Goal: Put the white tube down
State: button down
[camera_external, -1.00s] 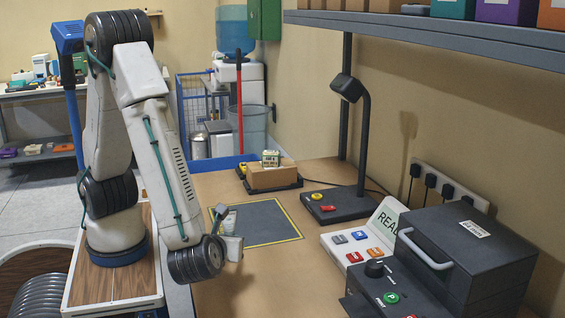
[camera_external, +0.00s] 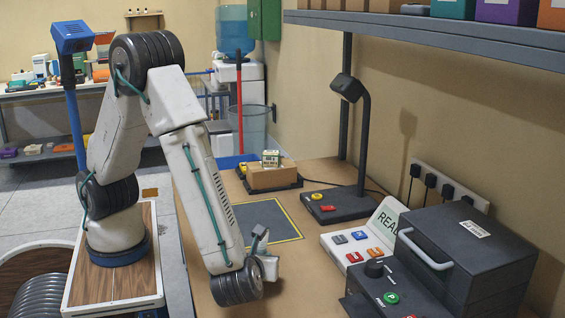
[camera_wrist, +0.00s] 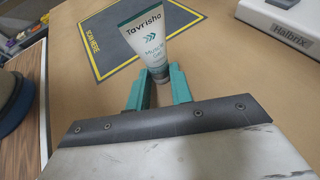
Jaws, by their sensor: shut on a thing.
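In the external view my gripper (camera_external: 262,254) is low over the near part of the table, and the tube is hard to make out there. I cannot tell whether the tube touches the table.
The dark scan mat (camera_wrist: 108,48) with a yellow border lies beyond the gripper, to the left. A lamp-like scanner (camera_external: 345,205) stands behind it. The READY panel (camera_external: 350,249) and a dark machine (camera_external: 465,250) are to the right. Bare tabletop (camera_external: 310,285) lies between.

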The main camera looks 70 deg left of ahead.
jog(key=shift+f, duration=0.1)
jog(key=c, duration=1.2)
grip_release()
jog(key=shift+c, duration=0.2)
